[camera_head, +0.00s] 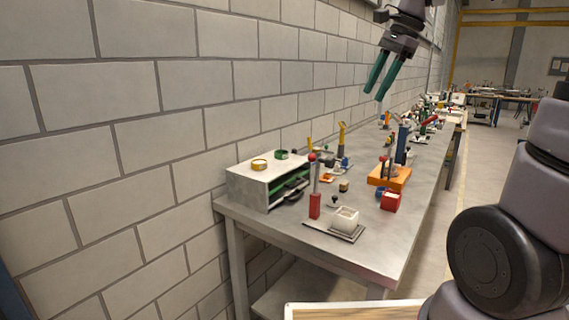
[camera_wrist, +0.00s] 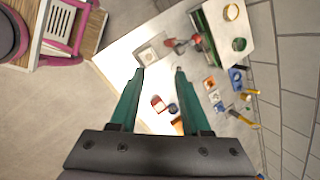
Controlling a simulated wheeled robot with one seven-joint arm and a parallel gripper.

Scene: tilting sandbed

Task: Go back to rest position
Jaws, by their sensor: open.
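My gripper (camera_head: 381,82) hangs in the air high above the workbench, near the brick wall, with its two green fingers pointing down. In the wrist view my gripper (camera_wrist: 159,72) shows its fingers spread apart with nothing between them. The workbench (camera_head: 377,247) is a long grey table along the wall. In the wrist view the bench (camera_wrist: 117,58) lies well below the fingers, and the gripper touches nothing.
A grey cabinet (camera_head: 246,192) stands at the bench's near left, with a yellow ring (camera_head: 259,164) on top. The brick wall (camera_head: 190,90) is close behind.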

